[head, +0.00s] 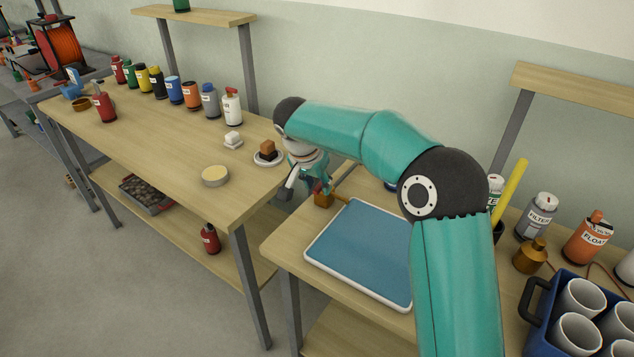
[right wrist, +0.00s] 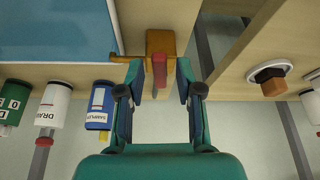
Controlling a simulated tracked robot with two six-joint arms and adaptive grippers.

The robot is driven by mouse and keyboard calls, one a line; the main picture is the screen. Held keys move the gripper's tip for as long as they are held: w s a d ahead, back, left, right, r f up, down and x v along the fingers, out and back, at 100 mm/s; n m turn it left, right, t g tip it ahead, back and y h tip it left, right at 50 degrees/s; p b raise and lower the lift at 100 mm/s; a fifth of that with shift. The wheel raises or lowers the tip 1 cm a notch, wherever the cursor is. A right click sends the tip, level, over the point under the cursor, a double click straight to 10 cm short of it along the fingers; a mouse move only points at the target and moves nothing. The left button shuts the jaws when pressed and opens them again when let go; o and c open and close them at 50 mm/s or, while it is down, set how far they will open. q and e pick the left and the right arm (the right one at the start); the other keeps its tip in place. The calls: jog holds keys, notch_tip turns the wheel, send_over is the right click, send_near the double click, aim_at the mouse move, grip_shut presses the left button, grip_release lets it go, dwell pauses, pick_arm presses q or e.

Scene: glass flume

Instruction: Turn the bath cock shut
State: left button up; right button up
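The bath cock is a brass block (head: 324,199) with a spout toward the blue bath (head: 362,250). In the right wrist view the brass block (right wrist: 161,42) carries a red lever (right wrist: 159,71), which points down the picture toward my gripper. My right gripper (right wrist: 159,84) is open, its fingers on either side of the lever with a gap at each side. In the head view my right gripper (head: 304,186) is at the cock and partly hides it. My left gripper is not in view.
A blue crate of white cups (head: 541,310) and a brass jar (head: 530,256) stand at the right.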

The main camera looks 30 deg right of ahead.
grip_shut()
